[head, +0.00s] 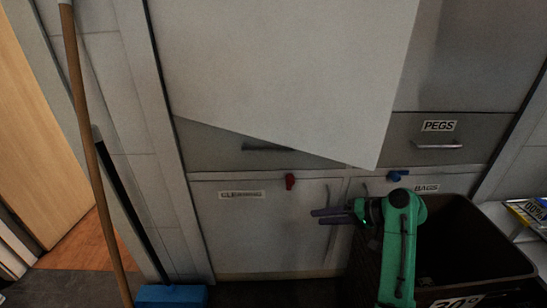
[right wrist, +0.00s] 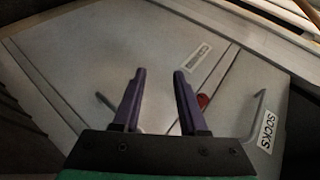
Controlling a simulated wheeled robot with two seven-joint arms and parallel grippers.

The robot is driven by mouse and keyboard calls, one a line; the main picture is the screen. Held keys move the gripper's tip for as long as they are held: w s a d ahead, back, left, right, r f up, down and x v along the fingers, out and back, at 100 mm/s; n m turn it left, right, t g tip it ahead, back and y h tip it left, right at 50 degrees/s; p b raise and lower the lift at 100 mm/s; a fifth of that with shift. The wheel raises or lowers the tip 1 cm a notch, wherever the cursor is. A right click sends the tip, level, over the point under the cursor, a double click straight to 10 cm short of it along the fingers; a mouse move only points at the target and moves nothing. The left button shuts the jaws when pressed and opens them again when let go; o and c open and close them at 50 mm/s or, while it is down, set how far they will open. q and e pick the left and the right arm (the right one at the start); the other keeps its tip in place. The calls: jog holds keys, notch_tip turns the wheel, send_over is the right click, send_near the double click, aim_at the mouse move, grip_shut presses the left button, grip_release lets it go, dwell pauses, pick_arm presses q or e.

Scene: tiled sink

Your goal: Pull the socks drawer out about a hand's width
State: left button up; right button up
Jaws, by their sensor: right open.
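The socks drawer (head: 215,146) is in the left column in the head view, with a dark bar handle (head: 267,148). A white panel covers its upper part, and its label is hidden there. In the right wrist view the SOCKS label (right wrist: 267,130) and the bar handle (right wrist: 258,112) show at the right edge. The drawer looks shut. My right gripper (head: 317,216), with purple fingers, is open and empty, below and right of the handle and in front of the lower doors. In the wrist view its fingertips (right wrist: 160,71) are apart from the handle. My left gripper is not in view.
A large white panel (head: 285,65) hangs over the upper cabinet. The PEGS drawer (head: 400,128) is right. A dark bin (head: 465,235) and a broom (head: 92,150) stand nearby.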

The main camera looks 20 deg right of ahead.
aim_at(276, 150)
jog(key=w+d+r+t+y, duration=0.1)
jog(key=w+r+t+y, duration=0.15)
jog(key=r, duration=0.45)
jog(key=w+r+t+y, duration=0.1)
jog(key=r+y, duration=0.3)
jog(key=r, duration=0.4)
jog(key=b+x, duration=0.2)
jog(key=x, duration=1.2)
jog(key=shift+w+a, duration=0.15)
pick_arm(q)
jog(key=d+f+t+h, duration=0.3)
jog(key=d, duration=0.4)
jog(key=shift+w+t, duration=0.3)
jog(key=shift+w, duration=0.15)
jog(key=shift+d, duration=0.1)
pick_arm(e)
jog(key=shift+f, duration=0.1)
grip_shut()
jog(key=shift+g, duration=0.25)
